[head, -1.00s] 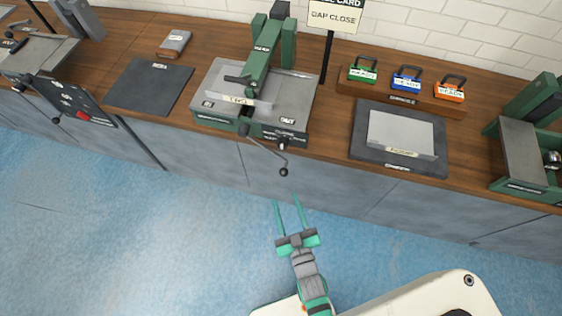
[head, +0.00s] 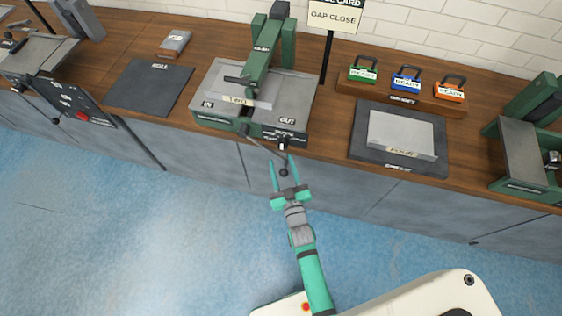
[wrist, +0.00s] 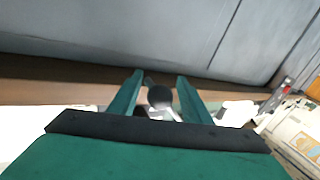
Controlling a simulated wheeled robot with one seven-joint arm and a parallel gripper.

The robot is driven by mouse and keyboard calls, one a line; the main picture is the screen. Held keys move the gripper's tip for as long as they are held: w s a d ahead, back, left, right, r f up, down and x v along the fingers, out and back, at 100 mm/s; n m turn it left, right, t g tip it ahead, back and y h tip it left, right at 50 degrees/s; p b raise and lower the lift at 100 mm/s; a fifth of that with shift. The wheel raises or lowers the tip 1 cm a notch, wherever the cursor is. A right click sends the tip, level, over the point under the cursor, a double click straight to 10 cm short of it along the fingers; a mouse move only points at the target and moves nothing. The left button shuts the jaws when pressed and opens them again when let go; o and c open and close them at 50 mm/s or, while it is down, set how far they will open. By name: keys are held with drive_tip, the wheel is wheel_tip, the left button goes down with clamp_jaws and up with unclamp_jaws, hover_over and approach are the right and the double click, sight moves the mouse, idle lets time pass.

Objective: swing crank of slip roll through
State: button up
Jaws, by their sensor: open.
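The slip roll (head: 300,95) is a grey-topped bench machine with a green roll housing, marked IN at left and OUT at right. A light labelled sheet (head: 262,97) lies on its IN side. Its crank (head: 262,146) hangs off the front edge, slanting down to the right to a dark ball knob (head: 284,173). My gripper (head: 282,160) is open, its two teal fingers on either side of the knob. In the wrist view the knob (wrist: 160,96) shows between the fingers, with gaps to both; contact is not visible.
A dark mat (head: 150,86) lies left of the machine. A tray with a grey sheet (head: 400,134) lies to its right, below green, blue and orange padlock-like tags (head: 406,78). A sign (head: 335,15) stands behind. Grey cabinet fronts (head: 210,160) face the open blue floor.

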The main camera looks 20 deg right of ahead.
drive_tip(key=shift+w, duration=0.6)
clamp_jaws()
drive_tip(key=shift+a, duration=0.1)
drive_tip(key=shift+w+a+f, duration=0.1)
